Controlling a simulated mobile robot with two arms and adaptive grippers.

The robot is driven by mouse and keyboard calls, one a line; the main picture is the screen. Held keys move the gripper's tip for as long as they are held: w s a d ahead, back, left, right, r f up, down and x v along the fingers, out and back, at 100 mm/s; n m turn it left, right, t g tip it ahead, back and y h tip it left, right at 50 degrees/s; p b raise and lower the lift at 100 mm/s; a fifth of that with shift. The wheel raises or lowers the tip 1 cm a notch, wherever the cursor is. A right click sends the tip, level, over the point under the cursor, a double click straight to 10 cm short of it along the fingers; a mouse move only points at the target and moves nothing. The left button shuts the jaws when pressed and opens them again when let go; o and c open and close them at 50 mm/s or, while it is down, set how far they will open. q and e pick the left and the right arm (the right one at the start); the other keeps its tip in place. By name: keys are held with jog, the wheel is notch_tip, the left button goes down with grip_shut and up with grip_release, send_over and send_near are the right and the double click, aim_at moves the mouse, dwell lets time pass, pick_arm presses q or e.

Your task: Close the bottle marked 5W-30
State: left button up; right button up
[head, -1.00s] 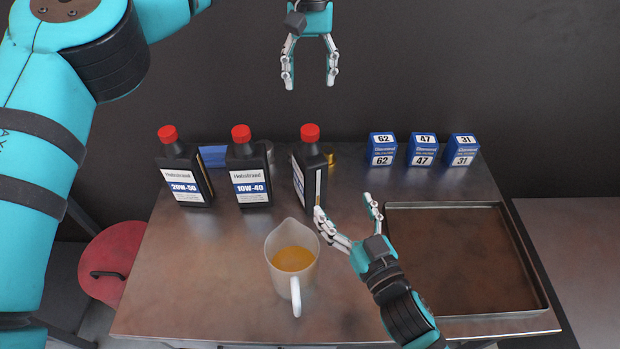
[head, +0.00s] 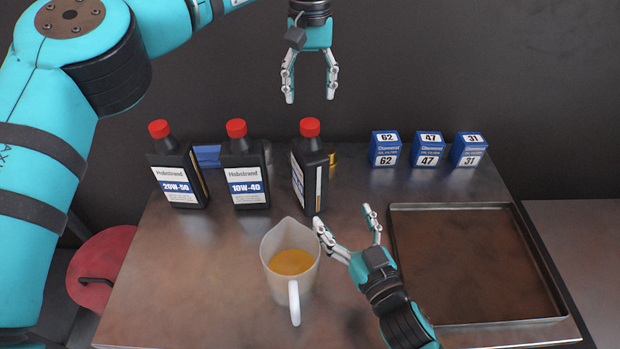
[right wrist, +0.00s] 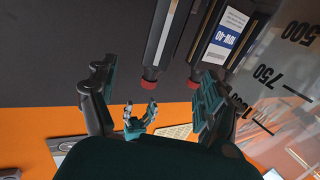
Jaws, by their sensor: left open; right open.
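A black oil bottle with a red cap (head: 309,127) stands upright, turned so its label (head: 297,182) shows only edge-on; I cannot read its grade. The two other bottles read 20W-50 (head: 186,190) and 10W-40 (head: 246,190), both with red caps on top. My left gripper (head: 310,98) is open and empty, pointing down just above the turned bottle's cap in the head view. My right gripper (head: 343,215) is open and empty, low in front of that bottle, right of the jug. The right wrist view shows the turned bottle (right wrist: 166,45) and my left gripper (right wrist: 140,106).
A measuring jug (head: 275,245) with amber liquid stands in front of the bottles, close to my right gripper. Blue filter boxes 62 (head: 385,150), 47 (head: 428,150) and 31 (head: 467,150) stand at the back right. An empty tray (head: 480,318) lies at right.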

aim_at(311, 164)
jog(key=x, duration=1.7)
jog(key=shift+c, duration=0.4)
grip_shut()
